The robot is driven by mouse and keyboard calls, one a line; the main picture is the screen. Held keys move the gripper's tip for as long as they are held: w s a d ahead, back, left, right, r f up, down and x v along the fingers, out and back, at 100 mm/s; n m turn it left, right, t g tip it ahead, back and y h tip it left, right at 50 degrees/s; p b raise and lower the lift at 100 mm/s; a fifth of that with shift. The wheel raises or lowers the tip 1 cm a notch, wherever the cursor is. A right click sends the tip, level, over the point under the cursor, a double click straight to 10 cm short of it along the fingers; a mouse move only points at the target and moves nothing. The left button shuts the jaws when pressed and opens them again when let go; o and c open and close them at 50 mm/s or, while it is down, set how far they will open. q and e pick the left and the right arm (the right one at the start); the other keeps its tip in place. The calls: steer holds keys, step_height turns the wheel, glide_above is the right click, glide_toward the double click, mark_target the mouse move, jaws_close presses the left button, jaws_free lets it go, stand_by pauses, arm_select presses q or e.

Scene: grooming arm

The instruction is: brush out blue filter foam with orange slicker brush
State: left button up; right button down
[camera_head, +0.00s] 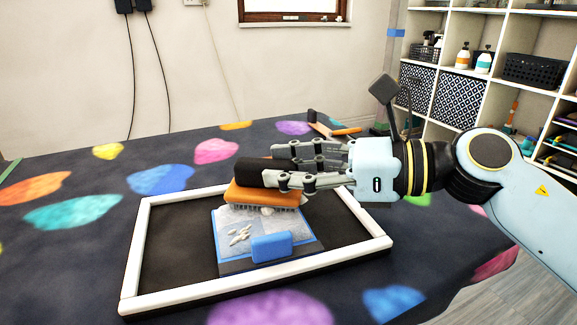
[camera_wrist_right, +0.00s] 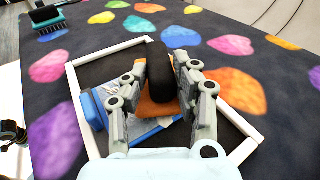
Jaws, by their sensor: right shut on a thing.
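My right gripper (camera_head: 280,171) comes in from the right and is shut on the black handle of the orange slicker brush (camera_head: 262,195). The brush also shows between the fingers in the right wrist view (camera_wrist_right: 158,107). Its bristles point down over the blue filter foam (camera_head: 220,246), at its far part; whether they touch is hard to tell. The foam has a greyish-white top with several pale tufts (camera_head: 239,235). A blue block (camera_head: 271,247) sits at the foam's near edge. My left gripper is not in view.
A white-framed dark tray (camera_head: 385,241) surrounds the foam on a dark table cover with coloured blotches (camera_head: 75,212). Another brush with an orange handle (camera_head: 346,131) lies behind my right gripper. Shelves (camera_head: 487,60) stand at the back right. The table's left side is clear.

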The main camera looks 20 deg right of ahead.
steer(key=shift+f+b, duration=0.4)
steer(key=shift+f, duration=0.2)
steer(key=shift+r, duration=0.1)
steer(key=shift+s+a, duration=0.2)
steer(key=shift+s, duration=0.15)
steer(key=s+a, duration=0.1)
steer(key=s, duration=0.1)
steer(key=s+a, duration=0.1)
steer(key=s, duration=0.1)
steer(key=s+a, duration=0.1)
steer(key=s, duration=0.1)
steer(key=shift+a+p, duration=0.15)
steer(key=shift+p, duration=0.2)
steer(key=shift+f, duration=0.2)
steer(key=shift+w, duration=0.1)
